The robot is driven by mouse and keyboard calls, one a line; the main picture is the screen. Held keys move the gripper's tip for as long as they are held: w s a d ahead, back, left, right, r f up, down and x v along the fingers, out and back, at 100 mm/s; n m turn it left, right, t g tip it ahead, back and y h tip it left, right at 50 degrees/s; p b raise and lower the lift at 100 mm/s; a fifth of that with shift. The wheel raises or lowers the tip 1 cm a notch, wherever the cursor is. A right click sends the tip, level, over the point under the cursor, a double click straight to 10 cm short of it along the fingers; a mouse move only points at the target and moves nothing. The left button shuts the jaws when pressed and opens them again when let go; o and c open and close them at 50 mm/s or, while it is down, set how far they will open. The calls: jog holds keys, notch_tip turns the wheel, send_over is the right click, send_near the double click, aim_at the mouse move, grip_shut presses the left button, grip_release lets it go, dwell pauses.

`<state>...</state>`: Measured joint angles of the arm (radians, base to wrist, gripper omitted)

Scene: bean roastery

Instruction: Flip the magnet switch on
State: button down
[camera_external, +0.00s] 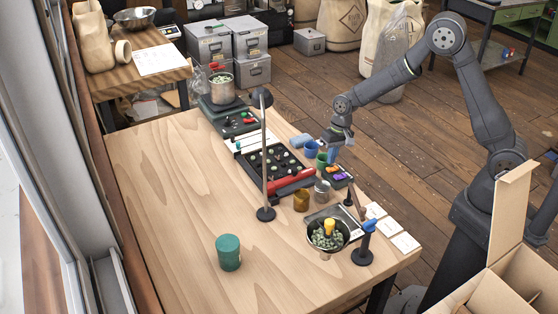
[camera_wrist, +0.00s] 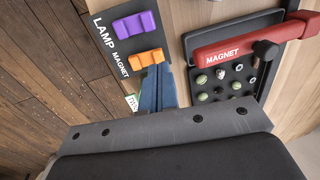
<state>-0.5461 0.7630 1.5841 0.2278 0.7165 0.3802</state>
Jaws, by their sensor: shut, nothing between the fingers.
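A dark switch panel (camera_wrist: 110,46) is at the upper left of the wrist view, labelled LAMP and MAGNET. It has a purple lamp switch (camera_wrist: 134,27) and an orange magnet switch (camera_wrist: 146,58). My gripper (camera_wrist: 158,70) is shut and empty, its blue fingertips right at the lower edge of the orange switch; I cannot tell whether they touch it. In the external view my gripper (camera_external: 333,157) points down just above the panel's far side, and the panel shows its purple switch (camera_external: 335,177). The red magnet bar (camera_wrist: 235,46) lies over a dark tray on the right.
The dark tray (camera_wrist: 262,22) holds several green beans and dark bits. A lamp post (camera_external: 265,160) and a pan of beans (camera_external: 328,240) are nearby.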

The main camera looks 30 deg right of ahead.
aim_at(328, 169)
jog(key=shift+a+f, duration=0.2)
jog(key=shift+f, duration=0.95)
jog(key=shift+a+f+h, duration=0.3)
jog(key=shift+h, duration=0.1)
jog(key=shift+d, duration=0.2)
jog(key=shift+d+r, duration=0.25)
jog(key=shift+d, duration=0.45)
